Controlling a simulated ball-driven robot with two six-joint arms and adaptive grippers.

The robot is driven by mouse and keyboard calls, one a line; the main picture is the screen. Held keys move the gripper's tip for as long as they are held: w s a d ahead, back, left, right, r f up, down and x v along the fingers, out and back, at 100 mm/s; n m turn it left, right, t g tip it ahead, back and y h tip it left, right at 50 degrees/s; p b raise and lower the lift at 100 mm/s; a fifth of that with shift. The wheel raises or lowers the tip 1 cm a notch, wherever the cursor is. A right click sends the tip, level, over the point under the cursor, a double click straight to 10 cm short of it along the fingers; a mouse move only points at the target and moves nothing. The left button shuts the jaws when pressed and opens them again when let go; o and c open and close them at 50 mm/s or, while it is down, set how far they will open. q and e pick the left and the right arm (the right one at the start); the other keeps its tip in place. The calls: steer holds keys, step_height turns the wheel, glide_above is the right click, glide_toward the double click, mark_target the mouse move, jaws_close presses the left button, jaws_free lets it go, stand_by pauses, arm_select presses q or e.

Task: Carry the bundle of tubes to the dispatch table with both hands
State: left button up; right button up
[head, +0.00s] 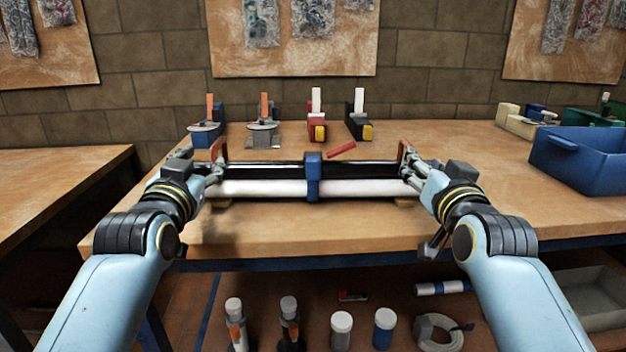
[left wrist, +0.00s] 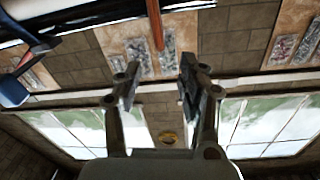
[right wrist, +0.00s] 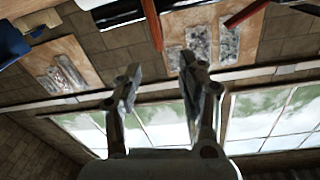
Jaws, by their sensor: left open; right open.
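The bundle of tubes lies across the front of the wooden table, a black tube (head: 265,168) behind a white tube (head: 265,188). A blue strap (head: 313,180) binds them at the middle. A red handle stands at the left end (head: 221,152) and another at the right end (head: 403,150). My left gripper (head: 217,172) is open at the left end; its wrist view shows the left handle (left wrist: 155,25) in line with the gap between the fingers. My right gripper (head: 408,170) is open at the right end, with the right handle (right wrist: 152,22) likewise lined up. Whether the fingers straddle the handles is unclear.
Several clamp-like tools, one a red tool (head: 318,120), stand behind the bundle, with a loose red piece (head: 342,150) nearby. A blue bin (head: 580,160) sits at the right. Another wooden table (head: 60,185) stands left across a gap. Bottles and a coil (head: 440,330) are below.

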mark_target(218, 141)
arm_select(q)
steer(key=w, duration=1)
steer(key=shift+w+a, duration=0.1)
steer(key=shift+w, duration=0.15)
arm_select(e)
steer(key=w, duration=1)
steer(key=shift+w, duration=0.25)
arm_select(q)
jaws_close()
arm_select(e)
jaws_close()
